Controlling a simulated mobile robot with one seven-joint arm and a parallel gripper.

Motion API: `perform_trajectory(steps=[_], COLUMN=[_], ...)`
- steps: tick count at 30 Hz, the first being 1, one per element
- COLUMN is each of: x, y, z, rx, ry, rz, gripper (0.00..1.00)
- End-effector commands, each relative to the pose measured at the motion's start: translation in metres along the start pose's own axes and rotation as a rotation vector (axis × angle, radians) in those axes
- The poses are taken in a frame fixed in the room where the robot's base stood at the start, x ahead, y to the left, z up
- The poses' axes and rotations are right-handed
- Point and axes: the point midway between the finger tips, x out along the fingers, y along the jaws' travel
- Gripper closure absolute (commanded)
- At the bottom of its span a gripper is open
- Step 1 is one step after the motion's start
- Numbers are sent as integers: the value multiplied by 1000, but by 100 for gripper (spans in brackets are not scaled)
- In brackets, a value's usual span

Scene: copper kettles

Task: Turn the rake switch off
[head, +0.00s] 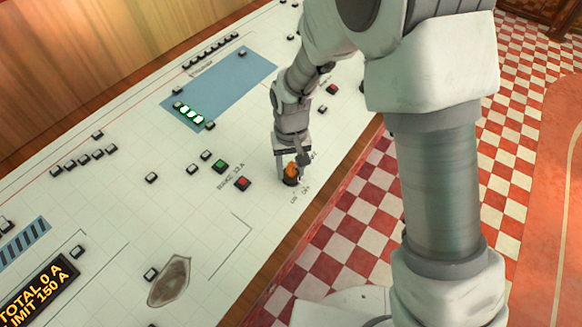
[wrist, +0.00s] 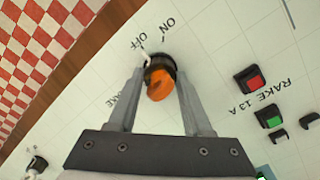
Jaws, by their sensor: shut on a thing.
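The rake switch is an orange knob (wrist: 159,83) on a dark round base, set in the white panel. In the head view the knob (head: 291,170) shows between the fingers of my gripper (head: 289,176). In the wrist view my gripper (wrist: 158,78) has a finger on each side of the knob and is shut on it. A small pale mark or pointer shows by the knob near OFF. I cannot tell surely which position the knob points to.
A red button (head: 242,183) and a green button (head: 220,166) labelled RAKE 13 A stand left of the switch. A wooden edge (head: 335,204) borders the panel, with checkered floor beyond. A brown patch (head: 170,281) lies on the panel.

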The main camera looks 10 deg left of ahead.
Motion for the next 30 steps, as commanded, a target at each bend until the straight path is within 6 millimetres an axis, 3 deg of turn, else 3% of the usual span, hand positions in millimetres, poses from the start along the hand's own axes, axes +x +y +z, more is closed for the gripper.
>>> perform_trajectory(steps=[13,14,18,30], x=[-1,-1,0,-8], y=[0,0,0,0], z=[0,0,0,-1], rx=[-6,-6,-6,-5], ry=[2,2,1,3], rz=[0,0,0,0], gripper=[100,45,21,21])
